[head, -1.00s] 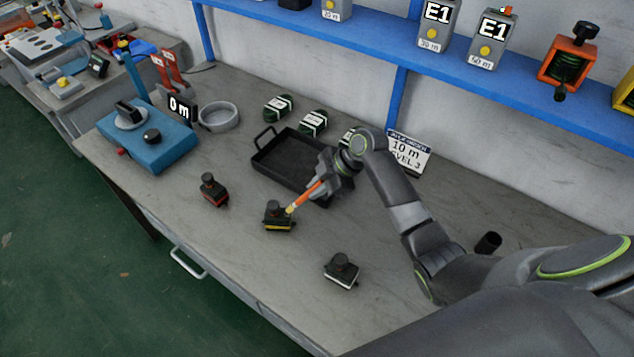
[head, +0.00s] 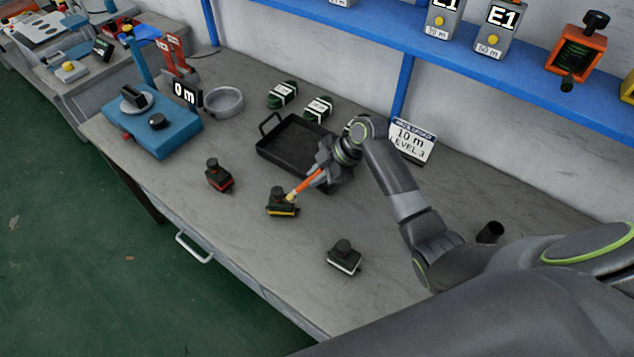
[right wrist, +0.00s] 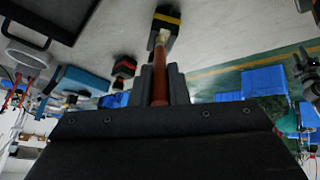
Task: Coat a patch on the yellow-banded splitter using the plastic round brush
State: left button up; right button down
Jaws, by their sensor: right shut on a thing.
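The yellow-banded splitter (head: 283,204), a small dark block with a knob on top, stands on the grey bench. It also shows at the top of the right wrist view (right wrist: 167,20). My right gripper (head: 322,172) is shut on the orange handle of the round brush (head: 306,184). The brush also shows in the right wrist view (right wrist: 160,80), between the fingers. Its pale bristle tip is at the splitter's upper side and appears to touch it; exact contact is too small to tell. My left gripper is not in view.
A red-banded splitter (head: 218,177) stands to the left and a white-banded one (head: 344,258) to the front right. A black tray (head: 268,151) lies behind. A blue device (head: 165,138), a grey ring dish (head: 238,108) and a "10 m LEVEL 3" sign (head: 411,141) are farther around.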

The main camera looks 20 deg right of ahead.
jog(key=shift+r+p, duration=0.15)
jog(key=shift+p, duration=0.45)
jog(key=shift+s+a+p, duration=0.25)
jog(key=shift+s+p, duration=0.1)
jog(key=shift+s, duration=0.2)
jog(key=shift+s+a+p, duration=0.25)
jog(key=shift+s+p, duration=0.1)
jog(key=shift+s, duration=0.2)
notch_tip(320, 180, up, 6)
jog(key=p, duration=0.5)
